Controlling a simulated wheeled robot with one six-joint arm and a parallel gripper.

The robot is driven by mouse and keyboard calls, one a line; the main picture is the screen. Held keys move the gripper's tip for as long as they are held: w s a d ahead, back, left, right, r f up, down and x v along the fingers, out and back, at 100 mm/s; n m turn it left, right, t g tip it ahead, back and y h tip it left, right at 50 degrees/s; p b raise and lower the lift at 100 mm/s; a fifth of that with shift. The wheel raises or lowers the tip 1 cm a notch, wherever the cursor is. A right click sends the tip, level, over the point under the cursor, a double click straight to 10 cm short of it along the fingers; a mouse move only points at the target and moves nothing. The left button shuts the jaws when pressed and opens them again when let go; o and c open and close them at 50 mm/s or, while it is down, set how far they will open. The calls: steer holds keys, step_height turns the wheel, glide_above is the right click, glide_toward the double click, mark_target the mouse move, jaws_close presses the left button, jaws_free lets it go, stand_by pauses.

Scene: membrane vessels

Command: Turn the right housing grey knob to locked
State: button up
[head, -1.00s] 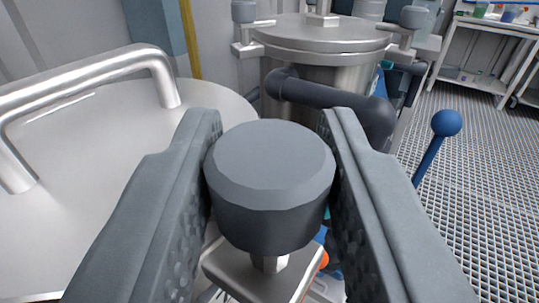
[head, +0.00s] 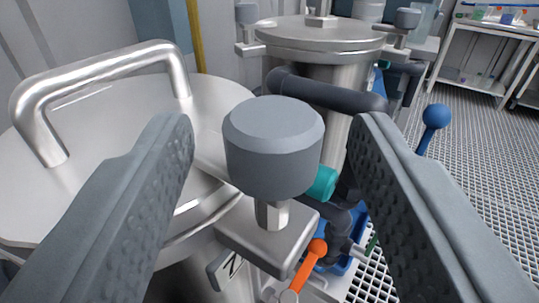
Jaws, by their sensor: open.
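The grey knob (head: 273,150) is a faceted cylinder on a short metal stem. It stands on a metal block (head: 268,238) at the edge of the near steel housing (head: 95,135), whose lid fills the left. My gripper (head: 273,135) is open, with one finger on each side of the knob and a clear gap to both. The knob is upright and free of the fingers. Part of a dark marking shows on a plate below the block; it is mostly hidden, and the locked position cannot be read.
A bent lid handle (head: 110,68) rises at left. A second steel vessel (head: 318,45) stands behind, with a dark pipe (head: 325,90) before it. An orange lever (head: 305,268) and a teal fitting (head: 322,183) sit low. A blue ball lever (head: 435,117) is at right, over open grating.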

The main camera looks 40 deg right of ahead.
steer(key=v, duration=1.5)
steer(key=shift+s+a, duration=0.1)
steer(key=w+d+r+n+t+y, duration=0.1)
steer(key=d+r+t+y, duration=0.2)
steer(key=d+r, duration=0.4)
steer(key=w+d+r+t+y, duration=0.2)
steer(key=d+r+t, duration=0.1)
steer(key=d+r, duration=0.4)
steer(key=s+d+r+n+t+y, duration=0.2)
steer(key=s+d+r+n+y, duration=0.2)
steer(key=s+d+r+y, duration=0.25)
steer(key=s+d+f+n+g, duration=0.1)
steer(key=s+d+f+g, duration=0.1)
steer(key=s+d, duration=0.4)
steer(key=s+d+f+n+g, duration=0.2)
steer(key=s+d+f, duration=0.2)
steer(key=s, duration=0.7)
steer(key=shift+s+d, duration=0.4)
steer(key=shift+d, duration=0.45)
